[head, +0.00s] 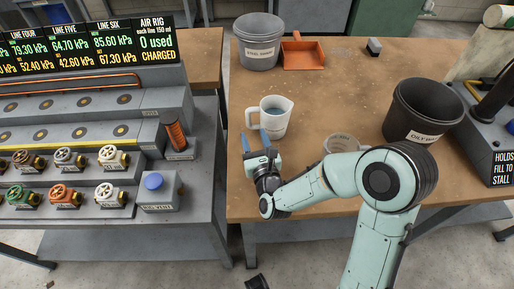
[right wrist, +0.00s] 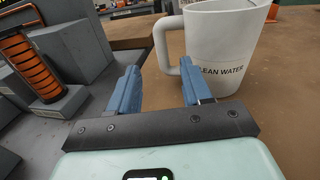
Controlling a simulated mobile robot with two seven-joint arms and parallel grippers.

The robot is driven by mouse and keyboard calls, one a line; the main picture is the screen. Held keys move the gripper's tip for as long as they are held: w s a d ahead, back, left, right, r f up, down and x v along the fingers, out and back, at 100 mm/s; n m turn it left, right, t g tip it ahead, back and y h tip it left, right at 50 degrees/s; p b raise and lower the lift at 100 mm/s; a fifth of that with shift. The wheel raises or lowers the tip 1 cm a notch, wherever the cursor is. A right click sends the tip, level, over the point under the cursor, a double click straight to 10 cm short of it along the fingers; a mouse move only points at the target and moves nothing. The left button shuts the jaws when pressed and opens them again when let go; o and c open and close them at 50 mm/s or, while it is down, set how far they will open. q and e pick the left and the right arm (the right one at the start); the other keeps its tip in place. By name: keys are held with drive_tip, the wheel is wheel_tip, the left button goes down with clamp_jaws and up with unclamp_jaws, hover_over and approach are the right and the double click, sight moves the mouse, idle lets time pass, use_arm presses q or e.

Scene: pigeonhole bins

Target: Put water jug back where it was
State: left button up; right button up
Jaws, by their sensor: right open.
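The water jug (head: 275,122) is a white pitcher holding bluish water, upright on the brown table. Its label in the right wrist view reads "CLEAN WATER" (right wrist: 222,38). Its handle points left, towards my right gripper. My right gripper (head: 256,145) is open and empty in front of the handle. In the right wrist view the blue fingers (right wrist: 160,72) stand apart, with the lower handle just beyond and close to the right finger; I cannot tell if they touch. My left gripper is not in view.
A grey bucket (head: 258,57) and an orange dustpan (head: 302,56) stand at the back. A dark bin (head: 418,112) stands at right. A round, lettered container (head: 341,143) is partly behind my right arm. The stepped valve rig (head: 75,135) borders the left.

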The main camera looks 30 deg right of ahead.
drive_tip(key=shift+b+v, duration=0.3)
drive_tip(key=shift+v, duration=1.5)
